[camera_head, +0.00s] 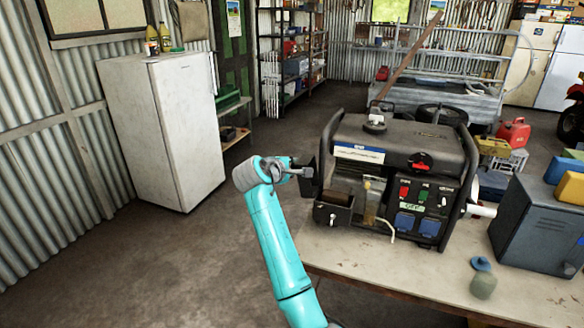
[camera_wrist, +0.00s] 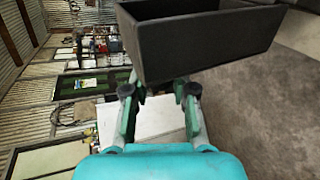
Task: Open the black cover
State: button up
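The generator (camera_head: 400,160) stands on the table, with an open black housing (camera_head: 333,212) and a brown filter showing at its lower left. The black cover (camera_head: 309,178) stands out to the left of this housing, apparently swung away from it. In the wrist view the cover (camera_wrist: 205,45) is a hollow black box across the top, tilted, its inner walls showing. My gripper (camera_head: 302,172) is beside the cover, at its left. Its two fingers (camera_wrist: 158,92) are apart with nothing visible between them. Their tips are close to the cover's lower edge; I cannot tell whether they touch it.
The table (camera_head: 400,272) also holds a small bottle (camera_head: 483,282) and a dark blue metal box (camera_head: 540,225) at the right. A white fridge (camera_head: 165,130) stands at the left wall. The floor (camera_head: 170,270) between fridge and table is clear. Shelves (camera_head: 300,60) stand behind.

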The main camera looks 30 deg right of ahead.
jog(key=shift+o, duration=1.3)
jog(key=shift+a, duration=0.1)
jog(key=v, duration=1.1)
jog(key=shift+s+a, duration=0.25)
jog(key=shift+r, duration=0.15)
